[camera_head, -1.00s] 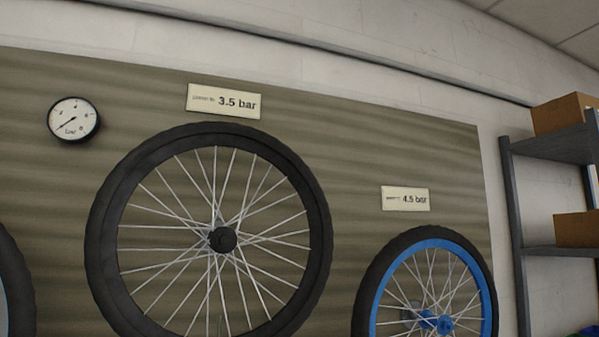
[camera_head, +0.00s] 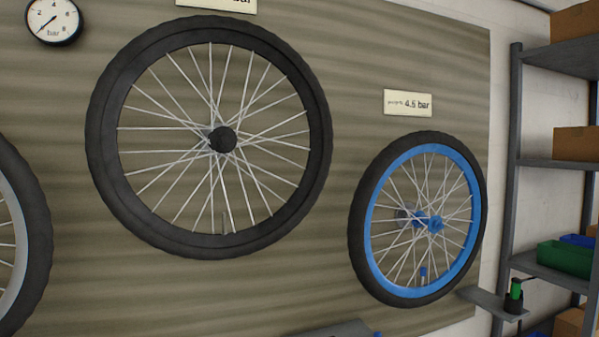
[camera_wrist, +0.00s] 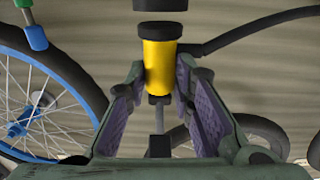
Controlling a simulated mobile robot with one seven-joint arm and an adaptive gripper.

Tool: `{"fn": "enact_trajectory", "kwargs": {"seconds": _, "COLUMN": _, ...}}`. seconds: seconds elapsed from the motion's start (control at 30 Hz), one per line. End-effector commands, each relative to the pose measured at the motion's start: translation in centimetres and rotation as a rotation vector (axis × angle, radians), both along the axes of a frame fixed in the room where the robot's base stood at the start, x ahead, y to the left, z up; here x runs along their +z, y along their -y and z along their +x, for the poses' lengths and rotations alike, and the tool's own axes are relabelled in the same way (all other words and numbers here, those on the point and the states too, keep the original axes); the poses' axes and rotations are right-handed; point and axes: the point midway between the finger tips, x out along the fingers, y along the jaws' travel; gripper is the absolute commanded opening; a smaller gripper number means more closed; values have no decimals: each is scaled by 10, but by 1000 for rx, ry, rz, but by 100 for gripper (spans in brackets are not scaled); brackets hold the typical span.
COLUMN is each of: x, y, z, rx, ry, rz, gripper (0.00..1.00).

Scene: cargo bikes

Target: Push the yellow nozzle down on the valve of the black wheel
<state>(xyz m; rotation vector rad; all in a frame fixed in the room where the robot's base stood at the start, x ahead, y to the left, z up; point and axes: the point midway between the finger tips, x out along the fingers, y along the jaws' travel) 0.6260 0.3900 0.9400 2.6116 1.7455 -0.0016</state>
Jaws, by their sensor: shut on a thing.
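The yellow nozzle (camera_wrist: 159,67) is between the fingertips of my gripper (camera_wrist: 158,78) in the wrist view, and the gripper is shut on it. The nozzle has black ends, and a black hose leads off to the right. The black wheel (camera_head: 107,120) hangs on the wall panel in the head view, with a black hub and silver spokes. Its valve (camera_head: 224,222) looks like a thin stem at the bottom inside of the rim. My gripper and the nozzle are outside the head view, so their distance from this valve cannot be told.
A blue-rimmed wheel (camera_head: 361,225) hangs to the right and a pale-rimmed wheel (camera_head: 38,225) at the left edge. A pressure gauge (camera_head: 54,20) is at upper left. A grey shelf rack (camera_head: 514,150) with boxes stands at right. A green nozzle (camera_head: 516,289) sits on a small bracket (camera_head: 490,300).

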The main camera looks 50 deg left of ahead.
Motion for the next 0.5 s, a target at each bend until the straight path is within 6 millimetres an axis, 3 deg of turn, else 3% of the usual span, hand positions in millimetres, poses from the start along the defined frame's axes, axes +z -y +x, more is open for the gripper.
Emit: {"fn": "enact_trajectory", "kwargs": {"seconds": 0.5, "x": 0, "y": 49, "z": -20, "rx": -2, "ry": 1, "rz": 2, "gripper": 0}}
